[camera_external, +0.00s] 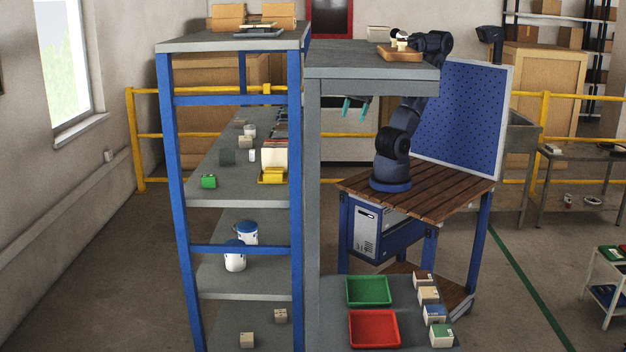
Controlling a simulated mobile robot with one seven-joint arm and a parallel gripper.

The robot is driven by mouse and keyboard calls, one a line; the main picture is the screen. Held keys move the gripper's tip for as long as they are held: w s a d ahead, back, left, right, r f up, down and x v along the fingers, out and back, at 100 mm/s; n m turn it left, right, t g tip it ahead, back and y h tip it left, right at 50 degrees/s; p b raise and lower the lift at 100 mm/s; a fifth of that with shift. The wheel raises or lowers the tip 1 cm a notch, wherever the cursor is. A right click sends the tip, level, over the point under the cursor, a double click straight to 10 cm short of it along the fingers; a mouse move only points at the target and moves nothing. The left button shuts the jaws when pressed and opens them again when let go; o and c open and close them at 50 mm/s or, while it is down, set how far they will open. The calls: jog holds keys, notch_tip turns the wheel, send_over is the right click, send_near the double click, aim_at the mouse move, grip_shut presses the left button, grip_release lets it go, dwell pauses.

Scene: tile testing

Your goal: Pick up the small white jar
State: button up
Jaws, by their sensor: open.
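A small white jar-like object (252,156) stands on the grey middle shelf (245,190) of the blue-framed rack, left of the upright files. A wider pale container (250,131) stands behind it; both are too small for detail. My gripper (356,106) shows only by its teal fingers, pointing down below the grey upper shelf board. The fingers are apart, with nothing visible between them. My gripper is to the right of the small white jar and apart from it. The board hides my wrist and part of my arm.
A grey post (313,200) and the grey upper board (370,72) stand between rack and arm. Blue-lidded white tubs (235,260) sit lower. Green and red trays (373,313) lie in front.

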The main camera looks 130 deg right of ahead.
jog(key=w+d+r+m, duration=0.2)
jog(key=w+d, duration=0.8)
jog(key=d, duration=0.1)
jog(key=m+g+h, duration=0.1)
jog(key=m+h, duration=0.1)
jog(key=m, duration=0.3)
send_near(250, 126)
notch_tip(250, 126, down, 2)
jog(key=x, duration=1)
jog(key=shift+w+d+f, duration=0.15)
jog(key=shift+w, duration=0.3)
jog(key=c, duration=1.1)
jog(key=shift+c, duration=0.2)
